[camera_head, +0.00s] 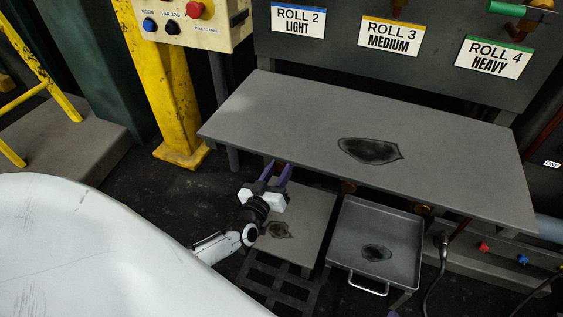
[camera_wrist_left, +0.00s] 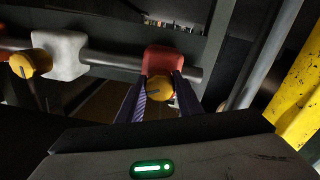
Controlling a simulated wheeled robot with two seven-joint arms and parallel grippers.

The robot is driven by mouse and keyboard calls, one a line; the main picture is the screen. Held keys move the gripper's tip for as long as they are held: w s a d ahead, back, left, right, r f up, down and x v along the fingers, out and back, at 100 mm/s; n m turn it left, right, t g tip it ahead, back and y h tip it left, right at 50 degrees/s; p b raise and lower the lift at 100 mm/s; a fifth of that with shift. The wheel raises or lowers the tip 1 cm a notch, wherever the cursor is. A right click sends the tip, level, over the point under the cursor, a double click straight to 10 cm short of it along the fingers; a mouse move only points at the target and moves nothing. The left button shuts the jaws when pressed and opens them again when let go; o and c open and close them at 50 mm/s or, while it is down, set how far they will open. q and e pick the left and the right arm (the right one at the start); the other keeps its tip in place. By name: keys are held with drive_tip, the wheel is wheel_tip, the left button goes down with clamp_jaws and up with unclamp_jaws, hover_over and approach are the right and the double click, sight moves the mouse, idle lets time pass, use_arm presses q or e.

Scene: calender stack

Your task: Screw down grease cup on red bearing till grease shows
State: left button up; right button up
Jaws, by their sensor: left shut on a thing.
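The red bearing (camera_wrist_left: 163,60) sits on a grey shaft in the left wrist view. A yellow grease cup (camera_wrist_left: 160,88) with a dark mark on its face is at its lower front. My left gripper (camera_wrist_left: 160,98) has one purple finger on each side of this cup and is shut on it. In the head view my left gripper (camera_head: 278,168) reaches under the front edge of the grey shelf, which hides the red bearing. I cannot make out fresh grease at the bearing.
A pale bearing (camera_wrist_left: 65,55) with another yellow cup (camera_wrist_left: 35,63) is left along the shaft. The grey shelf (camera_head: 270,105) overhangs my gripper. A handled tray (camera_head: 345,225) and a stained low platform (camera_head: 305,205) lie below. A yellow post (camera_head: 165,85) stands left.

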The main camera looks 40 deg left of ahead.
use_arm(q)
drive_tip(key=shift+m+p, duration=0.75)
drive_tip(key=shift+m, duration=0.95)
use_arm(e)
drive_tip(key=shift+d+f+g+h, duration=0.3)
drive_tip(key=shift+d+f+h, duration=0.1)
drive_tip(key=shift+d+f, duration=0.3)
drive_tip(key=shift+a, duration=0.1)
use_arm(q)
drive_tip(key=o, duration=1)
drive_tip(key=shift+o, duration=0.2)
use_arm(e)
drive_tip(key=shift+s+f, duration=0.1)
drive_tip(key=shift+s, duration=0.05)
use_arm(q)
drive_tip(key=shift+s, duration=0.1)
use_arm(e)
drive_tip(key=shift+s, duration=0.1)
